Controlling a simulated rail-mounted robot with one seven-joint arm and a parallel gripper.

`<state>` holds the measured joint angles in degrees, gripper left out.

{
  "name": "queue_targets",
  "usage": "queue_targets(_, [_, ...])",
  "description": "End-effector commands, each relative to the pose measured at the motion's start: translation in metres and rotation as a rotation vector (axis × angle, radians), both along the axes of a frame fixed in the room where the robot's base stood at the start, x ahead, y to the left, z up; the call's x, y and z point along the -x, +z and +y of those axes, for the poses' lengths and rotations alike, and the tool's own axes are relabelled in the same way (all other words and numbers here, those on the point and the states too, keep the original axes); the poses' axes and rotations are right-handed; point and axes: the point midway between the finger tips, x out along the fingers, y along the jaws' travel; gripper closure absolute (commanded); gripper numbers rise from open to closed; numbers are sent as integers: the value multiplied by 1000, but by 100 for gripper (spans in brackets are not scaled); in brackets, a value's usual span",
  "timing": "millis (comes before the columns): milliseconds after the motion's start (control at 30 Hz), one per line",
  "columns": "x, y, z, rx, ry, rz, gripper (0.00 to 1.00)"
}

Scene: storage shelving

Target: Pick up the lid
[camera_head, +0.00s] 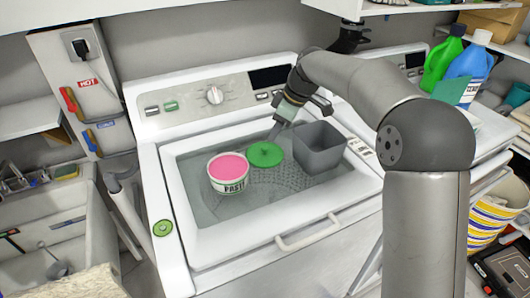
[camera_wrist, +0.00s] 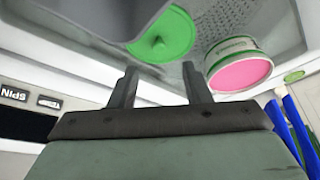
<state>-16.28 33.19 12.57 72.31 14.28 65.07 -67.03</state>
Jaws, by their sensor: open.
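The lid (camera_head: 265,154) is a green disc with a small knob, lying on the washer's top between a tub and a grey bin. It also shows in the wrist view (camera_wrist: 165,38), beyond my fingers, partly cut off by a dark grey shape at the top left. My gripper (camera_wrist: 157,80) is open, with both fingers apart and nothing between them. In the head view my gripper (camera_head: 276,130) is above and behind the lid, apart from it. The fingertips are small and hard to make out there.
A white tub (camera_head: 229,184) with a pink top stands left of the lid. The grey bin (camera_head: 321,161) stands close on its right. The washer's control panel (camera_head: 212,97) rises behind. Green and blue bottles (camera_head: 467,68) stand at the right.

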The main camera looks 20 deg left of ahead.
Motion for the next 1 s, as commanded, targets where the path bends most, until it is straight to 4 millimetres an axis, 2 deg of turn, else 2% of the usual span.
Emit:
queue_targets(100, [0, -17, 8, 1, 1, 2, 56])
queue_targets(367, [0, -33, 15, 0, -1, 3, 56])
queue_targets(600, [0, -65, 29, 1, -1, 1, 56])
queue_targets(733, [-1, -73, 32, 0, -2, 1, 56])
queue_targets(933, [-1, -74, 32, 0, -2, 0, 56])
queue_targets(1000, [-1, -74, 32, 0, -2, 0, 76])
